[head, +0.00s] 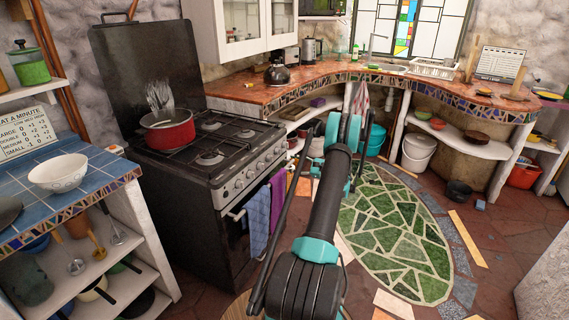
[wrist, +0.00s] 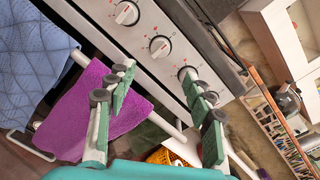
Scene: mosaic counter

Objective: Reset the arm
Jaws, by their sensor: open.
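My arm (head: 330,195), black with teal joints, reaches forward from the bottom middle of the head view, in front of the curved counter. My gripper (wrist: 159,75) shows in the wrist view with its green-padded fingers spread apart and nothing between them. It faces the stove front (wrist: 160,30), with its knobs and oven rail behind the fingers. A purple towel (wrist: 98,125) hangs on the rail behind the left finger, with a blue towel (wrist: 40,45) further left. In the head view, my gripper is mostly hidden behind the arm and hard to make out.
The black stove (head: 190,190) with a red pot (head: 168,130) stands left of my arm. A blue-tiled counter (head: 95,165) holds a white bowl (head: 58,172). The curved counter (head: 435,85) spans the back. Open floor with a green mosaic (head: 395,235) lies right of my arm.

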